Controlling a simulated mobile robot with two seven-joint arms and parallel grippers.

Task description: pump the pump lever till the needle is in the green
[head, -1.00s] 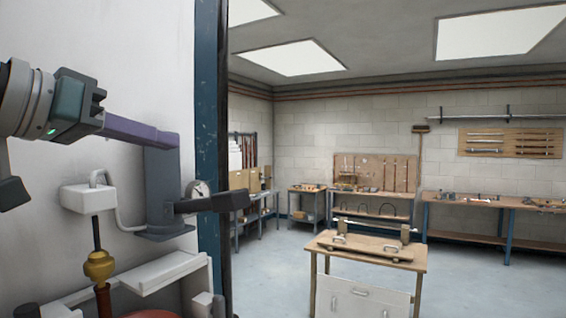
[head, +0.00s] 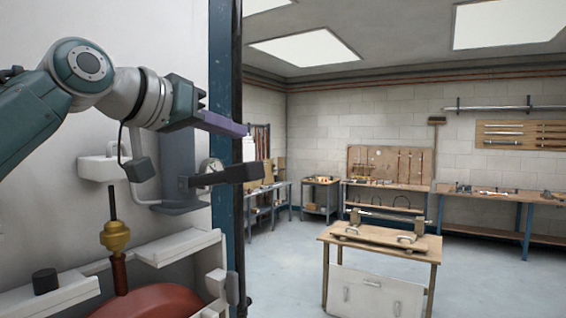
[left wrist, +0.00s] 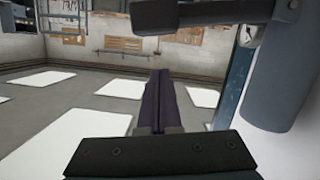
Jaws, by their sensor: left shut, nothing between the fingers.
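The pump is a grey upright body (head: 176,165) fixed to the white wall; its cylinder also fills the right of the left wrist view (left wrist: 285,70). Its dark lever (head: 225,174) sticks out to the right, roughly level, with a black grip at the end. The lever also shows at the top of the left wrist view (left wrist: 205,14). A round white gauge (head: 208,165) sits partly behind the lever; its needle is too small to read. My left gripper (head: 224,123), with purple fingers, is shut and empty, above the lever in the head view and apart from it. My right gripper is not in view.
A blue post (head: 223,60) stands close behind the pump. A white box (head: 100,167), a brass fitting (head: 115,236) and a white shelf (head: 178,247) are below and left. A wooden workbench (head: 378,243) stands farther right on open floor.

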